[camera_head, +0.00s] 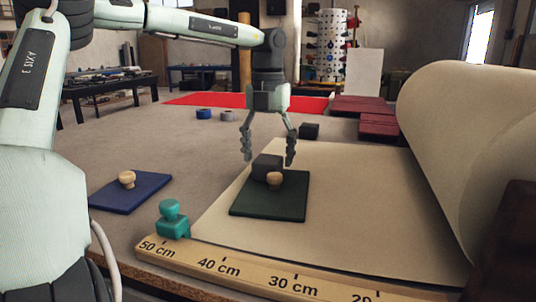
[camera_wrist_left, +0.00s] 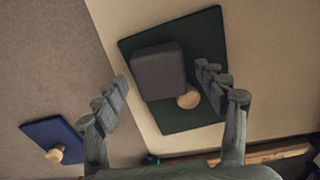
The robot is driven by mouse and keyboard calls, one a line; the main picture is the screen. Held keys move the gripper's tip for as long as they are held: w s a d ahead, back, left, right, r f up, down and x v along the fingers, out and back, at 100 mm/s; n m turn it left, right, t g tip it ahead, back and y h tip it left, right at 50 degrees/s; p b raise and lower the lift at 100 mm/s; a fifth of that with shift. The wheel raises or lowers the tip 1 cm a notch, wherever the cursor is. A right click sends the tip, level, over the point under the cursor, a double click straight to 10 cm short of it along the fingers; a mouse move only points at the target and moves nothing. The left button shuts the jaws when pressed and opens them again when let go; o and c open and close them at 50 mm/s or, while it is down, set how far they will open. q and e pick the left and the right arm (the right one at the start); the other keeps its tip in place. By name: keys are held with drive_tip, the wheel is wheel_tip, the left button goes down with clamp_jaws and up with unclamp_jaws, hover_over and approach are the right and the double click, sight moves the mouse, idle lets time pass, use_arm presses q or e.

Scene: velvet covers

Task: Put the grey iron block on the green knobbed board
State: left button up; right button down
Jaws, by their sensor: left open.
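The grey block (camera_head: 265,163) sits on the back part of the green board (camera_head: 268,207), behind its pale wooden knob (camera_head: 275,180). The wrist view shows the block (camera_wrist_left: 158,70) over the board (camera_wrist_left: 180,118), close beside the knob (camera_wrist_left: 188,98); I cannot tell whether they touch. My left gripper (camera_head: 268,160) points down above the block with its fingers spread to either side. In the wrist view the open left gripper (camera_wrist_left: 162,76) has the block between and beyond its fingertips, with visible gaps. The right gripper is not in view.
A blue knobbed board (camera_head: 130,194) lies to the left. A teal knobbed stamp-like piece (camera_head: 172,219) stands by the wooden ruler (camera_head: 250,276) at the front edge. A dark block (camera_head: 309,131) lies behind. A big cream roll (camera_head: 470,150) fills the right side.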

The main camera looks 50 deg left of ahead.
use_arm(q)
drive_tip(key=shift+r, duration=0.5)
wheel_tip(320, 180, up, 12)
drive_tip(key=shift+f, duration=0.15)
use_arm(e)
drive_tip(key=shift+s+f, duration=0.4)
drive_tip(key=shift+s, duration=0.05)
use_arm(q)
drive_tip(key=shift+f, duration=0.1)
hover_over(268, 158)
wheel_tip(268, 158, down, 8)
drive_tip(key=shift+f, duration=0.1)
wheel_tip(268, 158, down, 4)
drive_tip(key=shift+f, duration=0.15)
drive_tip(key=shift+f+b, duration=0.3)
drive_tip(key=shift+b, duration=0.05)
drive_tip(key=shift+r, duration=0.1)
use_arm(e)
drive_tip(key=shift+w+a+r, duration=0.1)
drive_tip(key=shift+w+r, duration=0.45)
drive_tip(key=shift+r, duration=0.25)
use_arm(q)
drive_tip(key=shift+r, duration=0.1)
